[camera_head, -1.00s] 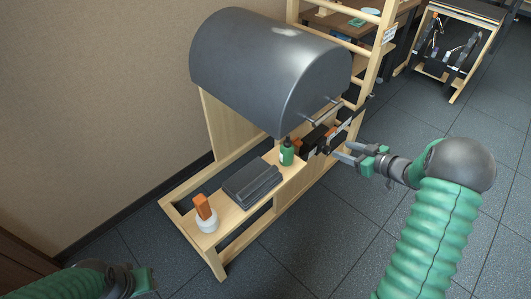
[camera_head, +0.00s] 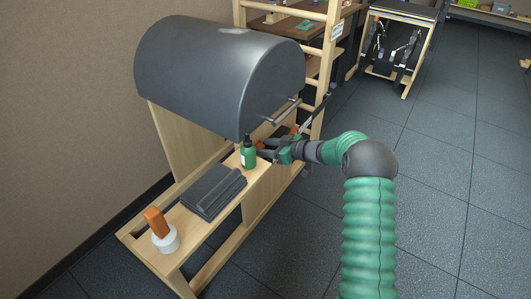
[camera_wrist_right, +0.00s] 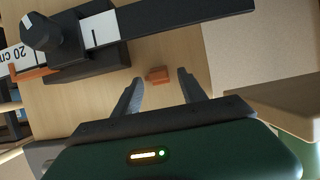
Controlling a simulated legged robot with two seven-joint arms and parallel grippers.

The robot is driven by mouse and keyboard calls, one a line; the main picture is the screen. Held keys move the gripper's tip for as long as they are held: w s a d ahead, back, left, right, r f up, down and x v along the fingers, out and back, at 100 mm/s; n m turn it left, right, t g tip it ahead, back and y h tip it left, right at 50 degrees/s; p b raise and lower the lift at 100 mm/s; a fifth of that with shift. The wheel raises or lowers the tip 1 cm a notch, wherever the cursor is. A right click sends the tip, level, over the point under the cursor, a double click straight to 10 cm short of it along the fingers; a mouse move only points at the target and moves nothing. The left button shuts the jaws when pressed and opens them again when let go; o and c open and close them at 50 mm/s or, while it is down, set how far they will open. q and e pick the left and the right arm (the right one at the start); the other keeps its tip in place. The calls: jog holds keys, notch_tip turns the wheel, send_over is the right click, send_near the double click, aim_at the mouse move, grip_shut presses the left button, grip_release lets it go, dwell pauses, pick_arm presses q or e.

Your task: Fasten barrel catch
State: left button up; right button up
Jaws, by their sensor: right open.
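The large dark grey padded barrel (camera_head: 215,70) sits on a pale wooden frame (camera_head: 180,150). In the right wrist view a black slide assembly with a round knob (camera_wrist_right: 42,32) and a long black bar (camera_wrist_right: 185,20) lies against the wood; I take this as the catch. A white scale strip marked 20 cm (camera_wrist_right: 20,57) runs beside it. A small orange piece (camera_wrist_right: 157,75) shows on the wood between my fingertips. My right gripper (camera_head: 268,151) is open, beside the frame below the barrel; its fingers (camera_wrist_right: 160,82) point at the wood, apart from the knob. My left gripper is out of view.
A wooden ladder (camera_head: 325,65) rises behind.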

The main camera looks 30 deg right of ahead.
jog(key=shift+w+a+f, duration=0.1)
jog(key=shift+w, duration=0.05)
jog(key=shift+c, duration=0.7)
grip_shut()
jog(key=shift+d, duration=0.2)
dwell(0.5)
